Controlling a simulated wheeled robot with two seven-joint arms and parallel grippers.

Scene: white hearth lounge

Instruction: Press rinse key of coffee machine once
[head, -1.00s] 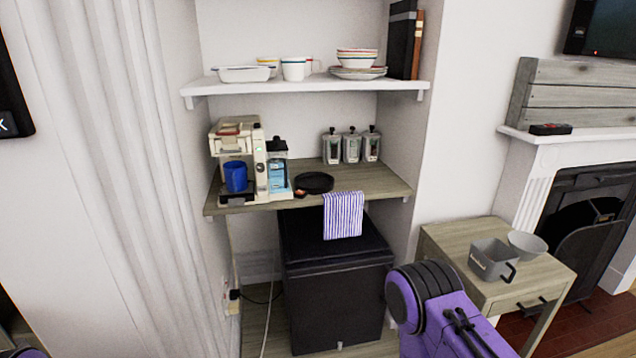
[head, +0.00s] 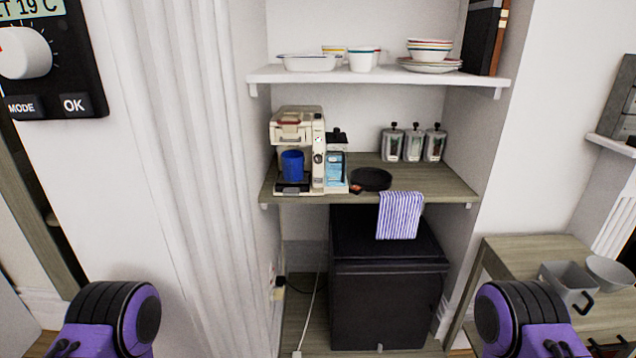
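The coffee machine (head: 298,130) is cream-coloured and stands at the left end of a wooden shelf in the alcove. A blue mug (head: 292,165) sits under its spout. A clear water tank (head: 336,165) with a black top stands at its right side. Small marks show on the front panel (head: 318,150), but they are too small to tell which is the rinse key. Purple and black links of both my arms show at the bottom left and bottom right, well short of the machine. Neither of my grippers is in view.
The wooden shelf (head: 432,184) also holds a black pan (head: 371,179), a striped towel (head: 400,215) and canisters (head: 413,144). A white shelf (head: 385,76) with dishes is above, a black cabinet (head: 385,290) below. A wall control panel (head: 75,60) is at upper left. A side table (head: 510,255) stands at right.

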